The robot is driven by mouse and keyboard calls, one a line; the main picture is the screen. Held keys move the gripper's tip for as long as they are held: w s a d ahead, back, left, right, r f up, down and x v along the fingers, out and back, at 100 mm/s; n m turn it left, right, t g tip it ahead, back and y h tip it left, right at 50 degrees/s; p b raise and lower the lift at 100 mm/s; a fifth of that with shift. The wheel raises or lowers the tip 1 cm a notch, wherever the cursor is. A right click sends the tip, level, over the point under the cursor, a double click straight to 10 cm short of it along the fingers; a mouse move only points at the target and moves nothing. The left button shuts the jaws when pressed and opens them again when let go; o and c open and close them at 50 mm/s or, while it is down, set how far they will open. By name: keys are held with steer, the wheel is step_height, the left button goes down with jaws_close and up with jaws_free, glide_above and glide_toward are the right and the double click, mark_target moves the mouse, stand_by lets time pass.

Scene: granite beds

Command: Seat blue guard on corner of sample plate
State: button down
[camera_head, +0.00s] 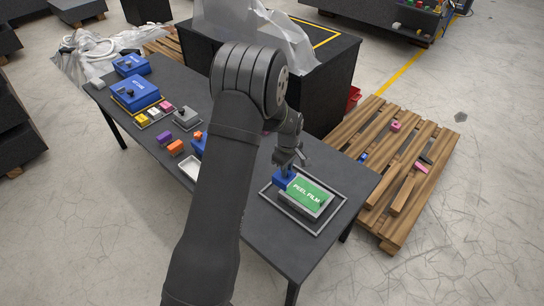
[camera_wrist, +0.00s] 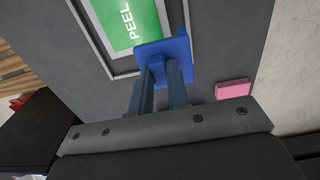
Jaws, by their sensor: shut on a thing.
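The sample plate (camera_head: 309,193), with a green face marked PEEL FILM, lies inside a grey rectangular frame (camera_head: 319,227) on the dark table. In the wrist view part of the green plate (camera_wrist: 128,24) shows at the top. My gripper (camera_head: 283,165) is over the plate's upper-left corner. In the wrist view my gripper (camera_wrist: 163,75) is shut on the blue guard (camera_wrist: 168,47), which overlaps that corner of the plate. The guard also shows in the head view (camera_head: 282,179). I cannot tell whether the guard touches the plate.
A pink block (camera_wrist: 233,89) lies on the table near the gripper. Blue cases (camera_head: 133,93), small coloured blocks (camera_head: 175,147) and a white tray (camera_head: 190,168) stand along the table's left. A wooden pallet (camera_head: 412,170) with small pieces stands right of the table.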

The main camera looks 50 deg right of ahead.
steer(key=shift+f, duration=4.3)
steer(key=shift+f, duration=0.25)
steer(key=shift+s, duration=0.4)
steer(key=shift+d, duration=0.4)
steer(key=c, duration=0.8)
jaws_free()
steer(key=shift+r, duration=4.05)
steer(key=shift+f, duration=0.15)
steer(key=shift+f, duration=3.9)
